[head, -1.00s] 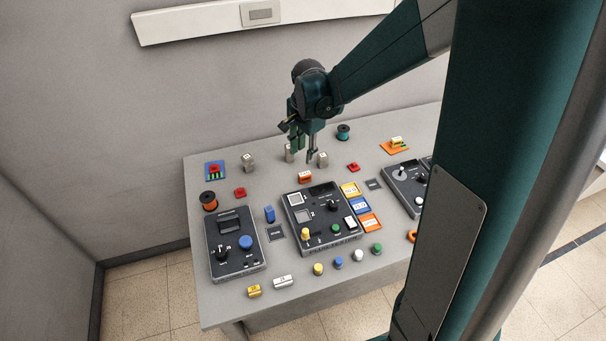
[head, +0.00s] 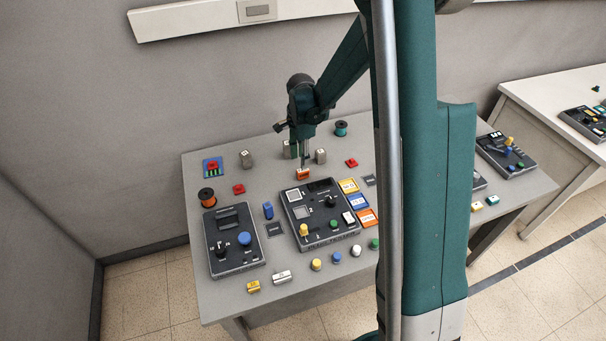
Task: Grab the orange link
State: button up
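The orange link (head: 303,175) is a small orange block lying on the grey table, just behind the central dark panel. My gripper (head: 304,162) points straight down at it, with its fingertips at or just above the link's top. The fingers overlap in this view, so I cannot tell their gap or whether they touch the link.
The central dark panel (head: 325,215) with knobs lies in front. A teal spool (head: 341,129) stands behind, and an orange spool (head: 206,197) to the left. My arm hides the table's right part.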

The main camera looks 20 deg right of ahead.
aim_at(301, 170)
jog(key=shift+f, duration=0.1)
jog(key=shift+f, duration=1.2)
jog(key=shift+f, duration=0.15)
jog(key=shift+w+f+b, duration=0.1)
jog(key=shift+f+b, duration=0.3)
jog(key=shift+f, duration=2.05)
jog(key=c, duration=1)
